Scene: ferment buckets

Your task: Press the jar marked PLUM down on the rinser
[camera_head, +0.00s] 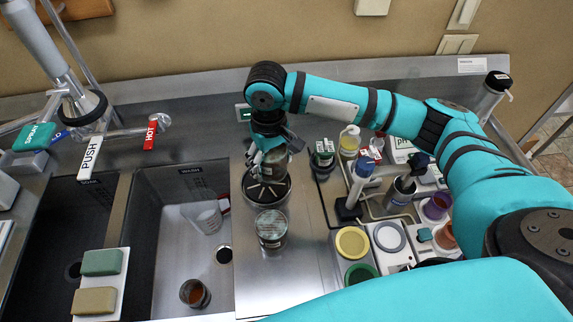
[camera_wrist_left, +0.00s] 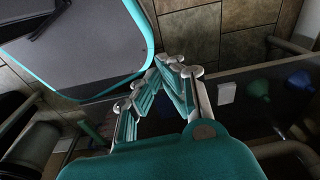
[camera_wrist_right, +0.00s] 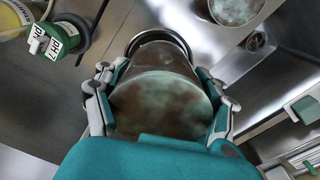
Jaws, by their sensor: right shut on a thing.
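My right gripper (camera_head: 268,152) is shut on a glass jar (camera_head: 275,166), which also shows in the right wrist view (camera_wrist_right: 160,100). The jar has a mottled grey-green end and dark sides. It is over the back part of the round black rinser (camera_head: 266,191); whether they touch I cannot tell. A second, similar jar (camera_head: 271,228) stands on the steel counter just in front of the rinser and shows partly in the right wrist view (camera_wrist_right: 236,10). I cannot read PLUM on either jar. My left gripper (camera_wrist_left: 158,95) holds nothing visible; its opening is unclear.
A steel sink (camera_head: 180,250) lies left, with a clear beaker (camera_head: 203,216) and a cup of amber liquid (camera_head: 195,293) in it. Sponges (camera_head: 98,280) sit on its left side. Bottles, meters and colored cups crowd a tray (camera_head: 400,215) at right.

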